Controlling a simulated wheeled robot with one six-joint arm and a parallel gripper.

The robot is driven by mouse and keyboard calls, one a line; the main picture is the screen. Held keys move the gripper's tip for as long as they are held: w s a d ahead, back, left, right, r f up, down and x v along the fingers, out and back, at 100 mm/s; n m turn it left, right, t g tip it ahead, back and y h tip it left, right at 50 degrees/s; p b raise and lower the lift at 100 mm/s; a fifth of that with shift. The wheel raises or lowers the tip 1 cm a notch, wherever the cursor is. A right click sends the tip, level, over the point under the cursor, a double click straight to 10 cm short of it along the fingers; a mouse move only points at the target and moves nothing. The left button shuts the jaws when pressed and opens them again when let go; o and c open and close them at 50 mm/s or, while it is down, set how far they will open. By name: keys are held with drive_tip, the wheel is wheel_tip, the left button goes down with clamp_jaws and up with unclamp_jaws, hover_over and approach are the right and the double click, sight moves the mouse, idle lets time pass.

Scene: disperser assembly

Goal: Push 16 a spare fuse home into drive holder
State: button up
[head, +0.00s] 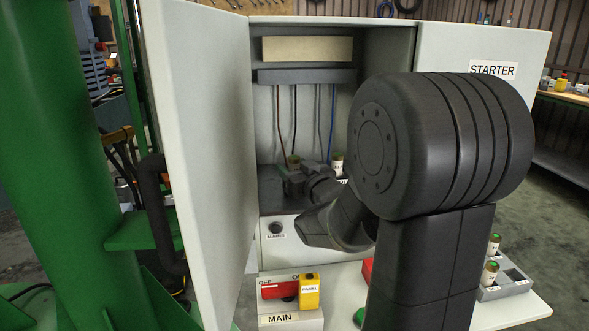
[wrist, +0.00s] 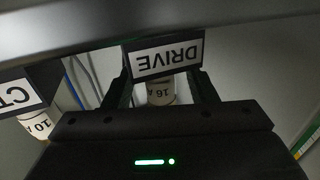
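In the wrist view the DRIVE holder's label (wrist: 165,57) shows upside down. A pale fuse marked 16 (wrist: 160,93) is below it in the picture, lined up with that holder; how deep it sits is hidden. My gripper (wrist: 161,82) has one finger on each side of the fuse, with visible gaps, so it looks open; the fingertips are partly hidden by the label.
The open cabinet door (head: 210,150) stands at left. In front are the MAIN switch box (head: 291,319) and a yellow PANEL tag (head: 309,291). Fuses (head: 490,273) stand in a grey tray (head: 515,281) at right.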

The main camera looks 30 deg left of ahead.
drive_tip(key=p+v, duration=0.1)
drive_tip(key=v, duration=1.3)
drive_tip(key=shift+a, duration=0.2)
drive_tip(key=x, duration=1.4)
drive_tip(key=shift+d+r+b, duration=0.1)
drive_tip(key=shift+b, duration=0.3)
drive_tip(key=shift+d+r+p, duration=0.1)
drive_tip(key=shift+r+p, duration=0.25)
drive_tip(key=shift+r, duration=0.05)
